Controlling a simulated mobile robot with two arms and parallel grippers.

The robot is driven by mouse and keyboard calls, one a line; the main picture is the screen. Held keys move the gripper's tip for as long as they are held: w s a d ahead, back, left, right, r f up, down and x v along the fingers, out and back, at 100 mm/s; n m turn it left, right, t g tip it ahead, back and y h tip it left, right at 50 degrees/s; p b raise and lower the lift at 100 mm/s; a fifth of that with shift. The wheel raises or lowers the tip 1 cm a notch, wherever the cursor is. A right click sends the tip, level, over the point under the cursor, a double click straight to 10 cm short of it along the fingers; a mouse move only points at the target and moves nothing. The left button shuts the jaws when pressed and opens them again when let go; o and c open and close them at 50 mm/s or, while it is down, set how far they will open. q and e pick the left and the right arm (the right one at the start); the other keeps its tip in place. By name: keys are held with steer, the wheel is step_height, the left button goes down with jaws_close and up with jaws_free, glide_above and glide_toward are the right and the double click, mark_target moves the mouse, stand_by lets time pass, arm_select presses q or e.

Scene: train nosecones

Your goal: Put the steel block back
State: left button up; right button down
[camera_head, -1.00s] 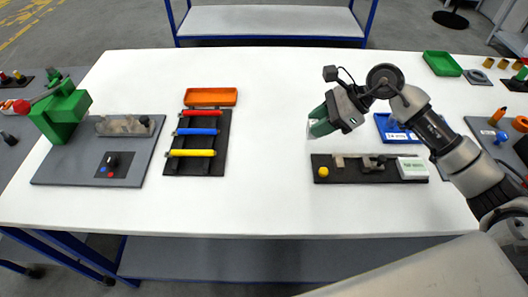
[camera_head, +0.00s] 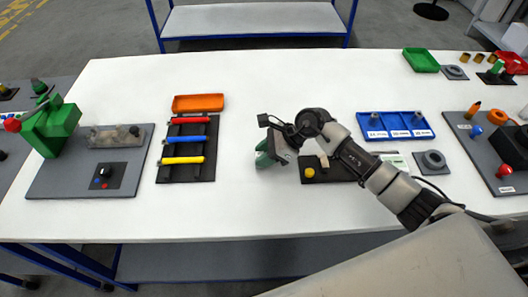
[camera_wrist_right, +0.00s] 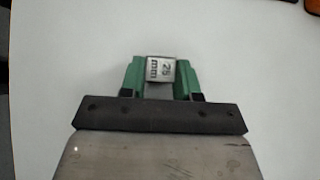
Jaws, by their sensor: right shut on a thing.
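The steel block (camera_wrist_right: 161,69), a small grey metal piece marked "25 mm", sits between the green fingers of my right gripper (camera_wrist_right: 161,80) in the right wrist view. The gripper is shut on it. In the head view my right gripper (camera_head: 266,157) is over the white table, between the black tool rack and the black fixture board; the block cannot be made out there. A blue tray (camera_head: 396,126) with labelled compartments lies right of the gripper and holds small metal pieces. My left gripper is not in view.
The black fixture board (camera_head: 322,177) with a yellow knob is partly behind my right arm. The black rack (camera_head: 186,150) holds red, blue and yellow tools, below an orange tray (camera_head: 198,103). A grey board (camera_head: 52,178) with a green machine is at left. The table's middle back is clear.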

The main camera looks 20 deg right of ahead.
steer(key=shift+f, duration=0.15)
steer(key=c, duration=0.8)
jaws_free()
steer(key=shift+r, duration=0.25)
steer(key=shift+d+r, duration=0.15)
steer(key=shift+d, duration=0.1)
steer(key=b+v, duration=0.2)
steer(key=v, duration=0.9)
steer(key=shift+s, duration=0.15)
steer(key=shift+d+r, duration=0.1)
steer(key=shift+r, duration=0.05)
